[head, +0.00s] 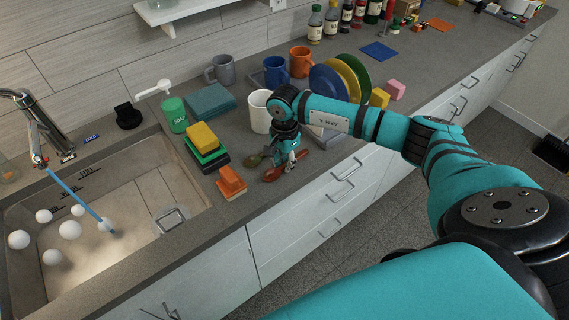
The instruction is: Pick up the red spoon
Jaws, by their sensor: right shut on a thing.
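The red spoon (270,176) lies low over the grey counter near its front edge, right of the orange sponge. My right gripper (286,168) points down and is shut on the red spoon, whose red part shows on both sides of the fingers. I cannot tell whether the spoon still touches the counter. An olive-green utensil (254,160) is just left of the gripper, close to the spoon. My left gripper is not in view.
Coloured plates (329,84) stand behind my right arm.

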